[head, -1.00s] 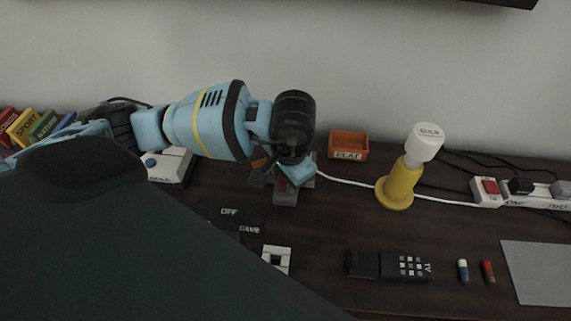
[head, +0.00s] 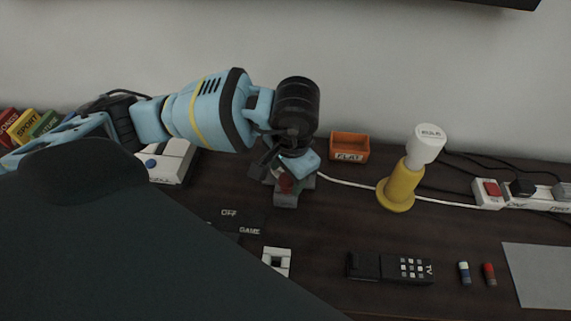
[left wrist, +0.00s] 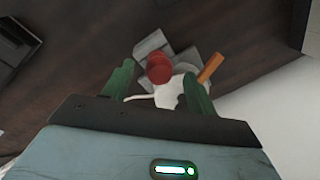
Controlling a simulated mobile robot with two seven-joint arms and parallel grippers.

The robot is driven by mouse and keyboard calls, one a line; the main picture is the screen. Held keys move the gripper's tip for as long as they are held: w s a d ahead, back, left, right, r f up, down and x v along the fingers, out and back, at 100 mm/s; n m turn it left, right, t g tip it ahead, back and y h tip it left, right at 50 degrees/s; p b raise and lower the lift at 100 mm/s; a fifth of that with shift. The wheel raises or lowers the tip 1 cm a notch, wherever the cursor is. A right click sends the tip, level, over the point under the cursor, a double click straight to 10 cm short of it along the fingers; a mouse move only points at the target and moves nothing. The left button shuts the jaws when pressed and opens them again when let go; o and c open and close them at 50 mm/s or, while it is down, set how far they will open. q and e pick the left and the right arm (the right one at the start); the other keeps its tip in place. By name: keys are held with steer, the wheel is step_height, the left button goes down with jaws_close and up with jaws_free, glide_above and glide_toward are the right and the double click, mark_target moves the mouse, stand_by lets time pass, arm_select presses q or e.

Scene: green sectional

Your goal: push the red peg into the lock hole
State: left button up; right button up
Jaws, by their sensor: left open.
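The red peg (head: 286,181) stands out of a grey lock block (head: 285,200) on the dark table, partly hidden by my left gripper in the head view. In the left wrist view the red peg (left wrist: 159,68) shows its round end between my fingers, with the grey block (left wrist: 152,45) behind it. My left gripper (left wrist: 157,82) is open, with its green fingertips on either side of the peg's line of sight. I cannot tell whether they touch it. The lock hole is hidden. My right gripper is not in view.
An orange tray (head: 349,147) and a yellow lamp base with a white bulb (head: 430,142) stand to the right. A power strip (head: 538,198), a remote (head: 390,267), two small batteries and a grey sheet (head: 540,275) lie farther right. A white switch (head: 276,262) lies in front.

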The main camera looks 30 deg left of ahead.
arm_select(q)
steer(key=r, duration=0.4)
steer(key=shift+d, duration=0.25)
steer(key=shift+s+r, duration=0.1)
steer(key=shift+r, duration=0.25)
